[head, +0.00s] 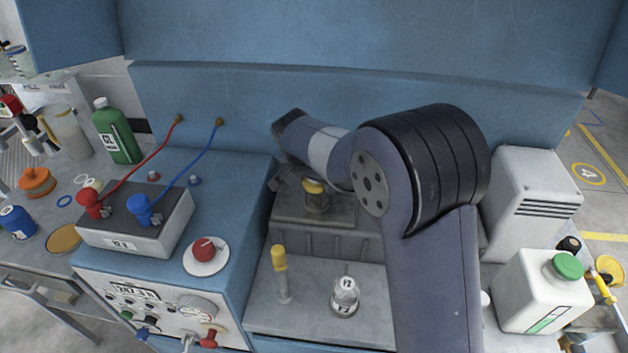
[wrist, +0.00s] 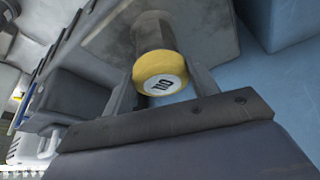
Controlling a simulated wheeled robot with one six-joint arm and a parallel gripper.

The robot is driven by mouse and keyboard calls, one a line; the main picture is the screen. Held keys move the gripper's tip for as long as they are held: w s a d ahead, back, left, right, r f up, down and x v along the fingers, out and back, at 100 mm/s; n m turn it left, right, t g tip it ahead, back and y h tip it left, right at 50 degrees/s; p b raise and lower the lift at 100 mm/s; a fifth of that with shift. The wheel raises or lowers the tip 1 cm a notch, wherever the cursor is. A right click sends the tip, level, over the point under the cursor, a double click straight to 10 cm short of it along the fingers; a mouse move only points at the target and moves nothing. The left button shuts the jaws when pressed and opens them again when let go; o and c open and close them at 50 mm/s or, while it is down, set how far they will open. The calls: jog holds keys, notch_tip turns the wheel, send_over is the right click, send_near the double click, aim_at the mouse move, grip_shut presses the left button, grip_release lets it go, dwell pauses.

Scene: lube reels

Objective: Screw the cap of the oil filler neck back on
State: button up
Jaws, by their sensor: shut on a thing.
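The yellow cap (head: 314,186) with a white, dark-lettered label on top is at the mouth of the oil filler neck (head: 317,204), on the grey block behind the bench. In the wrist view the cap (wrist: 158,66) lines up with the dull metal neck (wrist: 152,34). My gripper (wrist: 164,84) is shut on the cap, one finger on each side. I cannot tell how far the cap is threaded. My arm covers part of the grey block in the head view.
A yellow-topped post (head: 280,270) and a small fitting with white tags (head: 345,296) stand in front of the block. A red knob (head: 204,250) and a grey box with red and blue leads (head: 135,222) are left. A green-capped white jug (head: 540,292) is right.

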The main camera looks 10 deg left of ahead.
jog(key=shift+m+h+b, duration=0.3)
jog(key=shift+m, duration=0.4)
jog(key=o, duration=1.4)
jog(key=shift+r, duration=0.1)
jog(key=shift+r+p, duration=1.95)
jog(key=shift+r, duration=1.05)
jog(key=shift+f, duration=0.15)
